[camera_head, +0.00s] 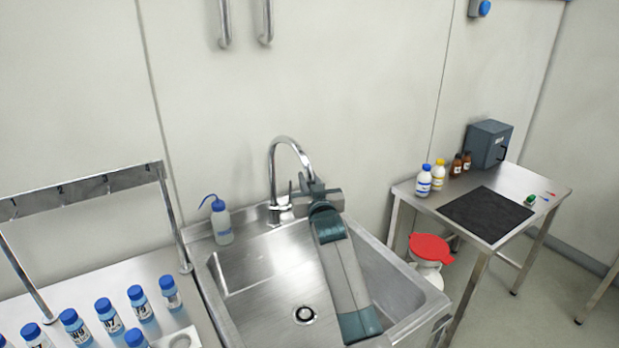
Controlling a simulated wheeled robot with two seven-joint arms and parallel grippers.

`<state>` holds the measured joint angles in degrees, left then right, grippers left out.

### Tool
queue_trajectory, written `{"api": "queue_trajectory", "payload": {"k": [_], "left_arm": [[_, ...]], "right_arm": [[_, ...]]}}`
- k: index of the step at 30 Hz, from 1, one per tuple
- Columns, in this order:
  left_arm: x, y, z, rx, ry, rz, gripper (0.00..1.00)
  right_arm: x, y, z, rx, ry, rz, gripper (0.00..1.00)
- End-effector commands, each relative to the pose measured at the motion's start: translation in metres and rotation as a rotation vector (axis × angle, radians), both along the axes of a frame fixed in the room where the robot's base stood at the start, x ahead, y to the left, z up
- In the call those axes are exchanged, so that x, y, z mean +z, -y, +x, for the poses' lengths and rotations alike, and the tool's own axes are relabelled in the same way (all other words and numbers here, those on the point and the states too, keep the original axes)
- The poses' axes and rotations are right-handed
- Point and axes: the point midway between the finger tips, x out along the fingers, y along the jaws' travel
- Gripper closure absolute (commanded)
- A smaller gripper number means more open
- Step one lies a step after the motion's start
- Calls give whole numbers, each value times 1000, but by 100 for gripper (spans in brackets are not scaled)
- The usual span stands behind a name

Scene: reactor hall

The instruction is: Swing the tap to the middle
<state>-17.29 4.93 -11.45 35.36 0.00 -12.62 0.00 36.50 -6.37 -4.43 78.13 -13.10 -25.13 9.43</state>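The chrome gooseneck tap (272,172) stands at the back rim of the steel sink (262,268). Its spout arches over to the right, and its tip comes down at my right gripper. My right arm reaches up across the basin from the bottom. My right gripper (304,184) is at the spout's end, touching it or very close. The arm's wrist hides most of the fingers, so I cannot tell whether they are open or closed around the spout. My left gripper is out of view.
A wash bottle (219,220) stands left of the tap. Several blue-capped bottles (107,316) and a metal rack (88,186) are on the left counter. A red-lidded bin (430,249) and a side table (545,184) stand to the right. The wall is close behind the tap.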

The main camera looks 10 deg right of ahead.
Motion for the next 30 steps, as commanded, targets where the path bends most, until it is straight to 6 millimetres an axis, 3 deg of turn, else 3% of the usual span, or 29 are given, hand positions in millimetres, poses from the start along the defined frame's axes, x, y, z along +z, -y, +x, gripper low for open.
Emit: {"api": "queue_trajectory", "payload": {"k": [7, 21, 22, 24, 30], "left_arm": [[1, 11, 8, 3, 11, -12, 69], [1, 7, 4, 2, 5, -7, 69], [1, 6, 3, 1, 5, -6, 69], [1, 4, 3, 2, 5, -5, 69], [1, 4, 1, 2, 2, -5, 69]], "right_arm": [[-7, 1, -4, -8, -10, 0, 100], [-8, 1, -4, -8, -11, -1, 100], [-8, 1, -4, -8, -11, -1, 75], [-7, 0, -4, -7, -10, -1, 64], [-5, -2, -4, -4, -7, -1, 64]]}}
